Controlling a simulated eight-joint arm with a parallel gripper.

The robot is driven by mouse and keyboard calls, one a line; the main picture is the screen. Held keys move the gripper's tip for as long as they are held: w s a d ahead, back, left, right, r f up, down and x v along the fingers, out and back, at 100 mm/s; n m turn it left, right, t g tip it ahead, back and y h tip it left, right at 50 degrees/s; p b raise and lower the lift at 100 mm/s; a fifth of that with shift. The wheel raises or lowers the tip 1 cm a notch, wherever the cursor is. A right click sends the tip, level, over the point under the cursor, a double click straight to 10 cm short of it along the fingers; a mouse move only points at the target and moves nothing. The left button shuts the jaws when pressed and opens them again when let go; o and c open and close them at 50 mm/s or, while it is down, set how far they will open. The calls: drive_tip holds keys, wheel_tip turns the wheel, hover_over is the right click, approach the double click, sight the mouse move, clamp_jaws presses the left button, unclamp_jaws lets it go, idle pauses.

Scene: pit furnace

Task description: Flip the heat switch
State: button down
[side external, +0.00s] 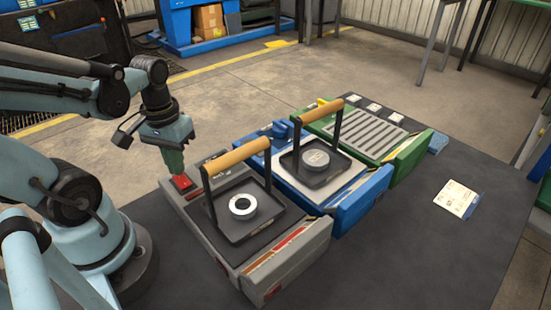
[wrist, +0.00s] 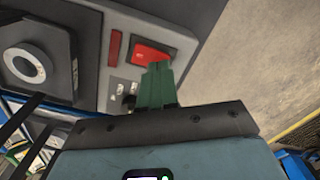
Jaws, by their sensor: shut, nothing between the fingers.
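The red switch (side external: 182,182) sits on the rear left corner of the grey furnace unit (side external: 277,271). In the wrist view the red switch (wrist: 152,55) lies just past the fingertips, on a dark plate. My gripper (side external: 175,172) points down at the red switch, with its green fingers shut and empty. In the wrist view my gripper (wrist: 157,68) overlaps the switch's lower edge. I cannot tell whether the fingertips touch it. Which way the switch is tipped is also unclear.
On the grey unit stands a black tray (side external: 236,227) with a wooden handle and a pale ring. A blue unit (side external: 357,205) with a similar tray (side external: 310,179) and a green unit (side external: 411,153) stand to the right. A card (side external: 459,198) lies on the dark table, which is clear at front right.

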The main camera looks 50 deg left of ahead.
drive_tip(key=shift+f, duration=0.65)
idle(0.3)
drive_tip(key=shift+r, duration=3.5)
drive_tip(key=shift+w, duration=0.1)
